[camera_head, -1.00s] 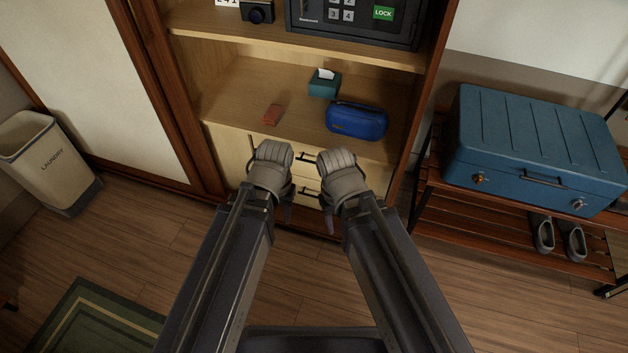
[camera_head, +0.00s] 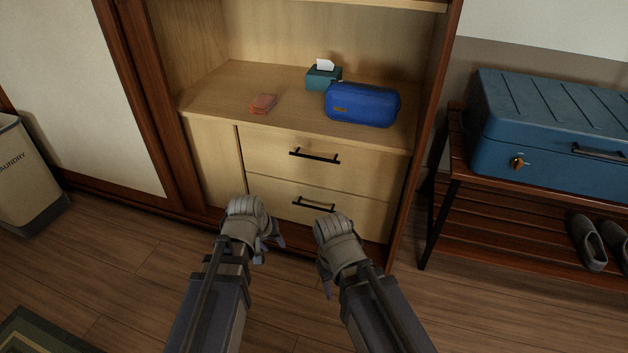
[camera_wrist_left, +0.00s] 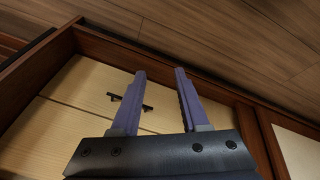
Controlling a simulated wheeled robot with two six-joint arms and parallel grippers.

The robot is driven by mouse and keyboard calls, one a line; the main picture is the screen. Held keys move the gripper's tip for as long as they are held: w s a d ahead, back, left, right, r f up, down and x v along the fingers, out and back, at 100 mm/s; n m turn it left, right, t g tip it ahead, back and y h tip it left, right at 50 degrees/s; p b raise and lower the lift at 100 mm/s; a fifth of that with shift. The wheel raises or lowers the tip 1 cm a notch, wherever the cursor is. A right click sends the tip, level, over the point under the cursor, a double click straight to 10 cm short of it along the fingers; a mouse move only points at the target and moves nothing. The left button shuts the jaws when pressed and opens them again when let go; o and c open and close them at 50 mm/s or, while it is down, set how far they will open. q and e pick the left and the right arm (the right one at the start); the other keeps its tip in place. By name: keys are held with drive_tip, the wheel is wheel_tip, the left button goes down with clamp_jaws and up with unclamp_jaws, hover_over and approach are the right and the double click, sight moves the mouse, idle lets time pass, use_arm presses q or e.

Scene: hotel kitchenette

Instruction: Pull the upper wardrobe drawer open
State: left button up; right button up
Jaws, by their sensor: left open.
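The upper wardrobe drawer (camera_head: 280,156) is a pale wood front, shut flush, with a black bar handle (camera_head: 315,156). Below it is the lower drawer (camera_head: 275,190), also shut, with its own black handle (camera_head: 314,204). My left gripper (camera_head: 269,246) is in front of and below the drawers, touching neither handle. In the left wrist view its two fingers (camera_wrist_left: 160,74) are apart with nothing between them. A black handle, seemingly the lower one (camera_wrist_left: 130,102), shows behind them. My right gripper (camera_head: 324,278) is low at the right; its fingers are mostly hidden by the hand.
On the shelf above the drawers are a blue pouch (camera_head: 362,104), a teal tissue box (camera_head: 323,78) and a small reddish item (camera_head: 263,103). A luggage rack (camera_head: 457,172) with a blue suitcase (camera_head: 540,125) stands right. A laundry bin (camera_head: 25,175) stands left. Floor in front is clear.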

use_arm(q)
drive_tip(key=w+d+f+n+t+b, duration=0.2)
drive_tip(key=w+f, duration=0.1)
drive_tip(key=w, duration=0.2)
drive_tip(key=n+t+h+b, duration=0.1)
drive_tip(key=n+t+h, duration=0.2)
drive_tip(key=n+t, duration=0.7)
approach(314, 157)
drive_tip(key=w+g, duration=0.1)
drive_tip(key=w, duration=0.1)
drive_tip(key=shift+n, duration=0.3)
drive_tip(key=shift+b+x, duration=0.85)
drive_tip(key=shift+x, duration=3.35)
drive_tip(key=shift+d, duration=0.15)
use_arm(e)
wheel_tip(314, 157, down, 7)
use_arm(q)
drive_tip(key=shift+s, duration=0.1)
clamp_jaws()
